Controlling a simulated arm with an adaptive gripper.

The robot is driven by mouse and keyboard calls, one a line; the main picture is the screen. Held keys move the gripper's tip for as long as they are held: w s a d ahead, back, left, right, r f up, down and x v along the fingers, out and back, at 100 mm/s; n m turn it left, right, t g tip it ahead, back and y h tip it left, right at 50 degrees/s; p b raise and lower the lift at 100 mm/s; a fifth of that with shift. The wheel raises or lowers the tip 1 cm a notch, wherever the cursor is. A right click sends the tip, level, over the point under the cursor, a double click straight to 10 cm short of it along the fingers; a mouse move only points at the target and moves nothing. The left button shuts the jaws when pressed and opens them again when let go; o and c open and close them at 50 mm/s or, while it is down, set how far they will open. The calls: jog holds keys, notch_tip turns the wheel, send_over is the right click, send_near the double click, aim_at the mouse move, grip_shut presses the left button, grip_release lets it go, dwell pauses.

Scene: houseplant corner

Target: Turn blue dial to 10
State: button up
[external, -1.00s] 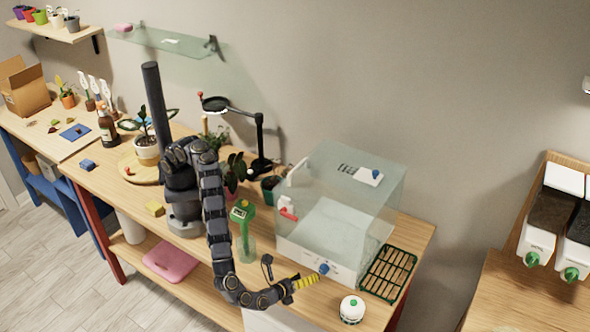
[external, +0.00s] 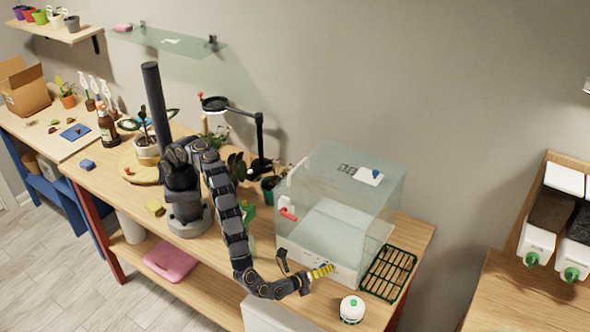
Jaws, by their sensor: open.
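The clear box (external: 345,205) stands on the wooden bench, with a white base (external: 300,261) along its front. A small blue knob (external: 375,173) also shows on the box's lid.
A white round device with a green ring (external: 351,309) sits on the bench front, right of my gripper. A dark green rack (external: 388,273) lies right of the box. A red-handled part (external: 288,213) shows at the box's left side. A magnifier stand (external: 260,140) rises behind my arm.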

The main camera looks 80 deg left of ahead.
grip_shut()
jog(key=shift+m, duration=0.3)
jog(key=m+g+y, duration=0.1)
jog(key=m+g, duration=0.1)
jog(key=m, duration=0.1)
jog(key=shift+w, duration=0.1)
jog(key=shift+d+m+g+y, duration=0.1)
jog(key=shift+m+g+y, duration=0.7)
jog(key=shift+m, duration=0.4)
jog(key=shift+r+m+g, duration=0.1)
jog(key=shift+m+g, duration=0.2)
jog(key=shift+w, duration=0.1)
